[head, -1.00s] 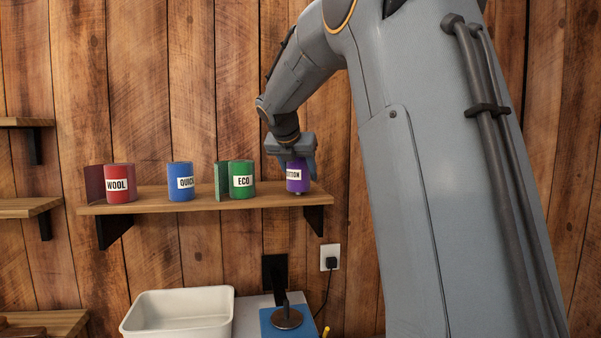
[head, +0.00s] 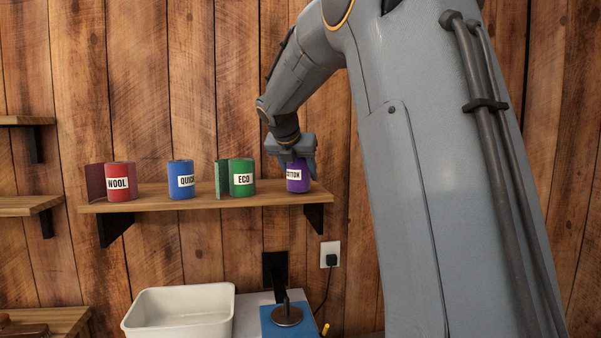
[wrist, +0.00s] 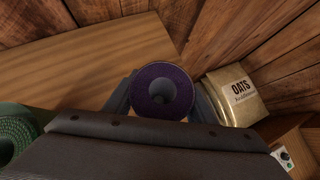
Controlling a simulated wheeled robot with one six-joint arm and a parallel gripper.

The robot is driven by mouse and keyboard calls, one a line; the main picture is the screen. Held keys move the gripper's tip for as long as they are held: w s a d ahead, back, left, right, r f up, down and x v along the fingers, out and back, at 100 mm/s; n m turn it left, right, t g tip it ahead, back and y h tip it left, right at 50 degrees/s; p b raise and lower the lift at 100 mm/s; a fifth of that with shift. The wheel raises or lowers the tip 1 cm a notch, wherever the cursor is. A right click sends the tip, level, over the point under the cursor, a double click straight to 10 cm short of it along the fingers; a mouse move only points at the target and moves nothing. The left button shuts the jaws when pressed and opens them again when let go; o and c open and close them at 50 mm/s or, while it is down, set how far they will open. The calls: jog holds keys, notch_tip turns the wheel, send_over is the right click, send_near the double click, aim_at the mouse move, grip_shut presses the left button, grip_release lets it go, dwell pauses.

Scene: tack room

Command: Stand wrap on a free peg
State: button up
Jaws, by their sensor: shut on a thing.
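A purple wrap roll (head: 296,181) with a white label ending in "OTTON" is upright at the right end of the wall shelf (head: 147,205). My gripper (head: 298,165) comes down on it from above and is shut on it. In the wrist view the roll (wrist: 176,78) is seen end-on between the two fingers, with a small grey shape in its core hole that looks like a peg top. The roll's base is at shelf level. Whether it rests fully on the shelf I cannot tell. No bare peg shows.
Red WOOL (head: 120,194), blue QUICK (head: 180,171) and green ECO (head: 242,168) rolls stand left along the shelf; the red and green ones have loose tails. A white basin (head: 180,325) and wall socket (head: 330,248) are below. An OATS bag (wrist: 238,102) shows beyond the shelf's edge.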

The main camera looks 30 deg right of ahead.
jog(key=shift+f, duration=0.3)
jog(key=o, duration=0.8)
jog(key=shift+p+v, duration=3.6)
jog(key=shift+v, duration=1.95)
